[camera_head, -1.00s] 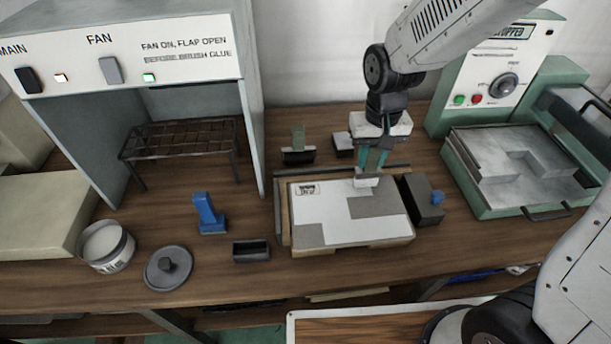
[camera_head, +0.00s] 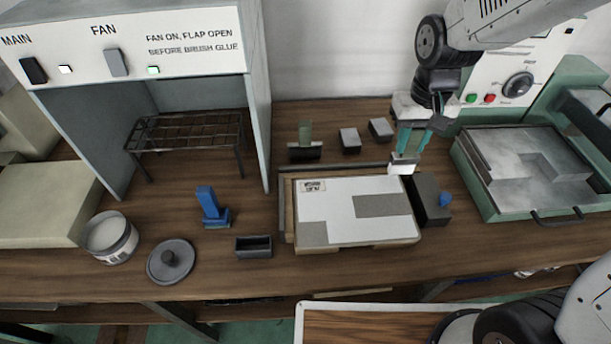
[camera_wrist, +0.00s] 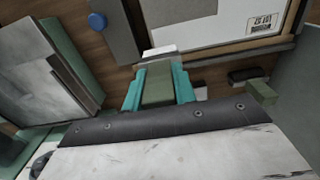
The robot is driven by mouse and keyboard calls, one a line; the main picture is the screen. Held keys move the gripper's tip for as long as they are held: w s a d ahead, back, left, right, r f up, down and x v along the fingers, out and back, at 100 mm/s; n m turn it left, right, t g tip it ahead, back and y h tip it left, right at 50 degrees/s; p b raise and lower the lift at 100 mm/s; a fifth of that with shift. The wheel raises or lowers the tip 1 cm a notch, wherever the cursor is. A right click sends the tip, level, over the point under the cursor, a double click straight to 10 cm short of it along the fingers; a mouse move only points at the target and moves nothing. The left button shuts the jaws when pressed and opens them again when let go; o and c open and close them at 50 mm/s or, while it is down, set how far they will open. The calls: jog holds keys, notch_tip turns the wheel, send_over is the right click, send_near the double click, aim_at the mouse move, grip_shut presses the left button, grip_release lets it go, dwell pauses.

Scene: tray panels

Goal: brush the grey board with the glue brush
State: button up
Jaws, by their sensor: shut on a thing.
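The grey board (camera_head: 345,230) lies on a wooden base on the bench. Most of its top is white, with a grey patch at the middle right and another at the lower left. A label sits at its back left corner. My gripper (camera_head: 408,145) has teal fingers shut on the glue brush, which has a green handle (camera_wrist: 157,88) and a white end (camera_head: 402,166). The brush end is at the board's back right corner; I cannot tell whether it touches. The board also shows in the wrist view (camera_wrist: 190,22).
A dark block (camera_head: 432,195) with a blue knob stands right of the board. An open can (camera_head: 110,240), a lid (camera_head: 171,262) and a blue tool (camera_head: 212,208) stand left. A green press (camera_head: 520,170) is at right, a fume cabinet (camera_head: 257,110) at left.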

jog(key=shift+r, duration=2.15)
jog(key=shift+a, duration=0.1)
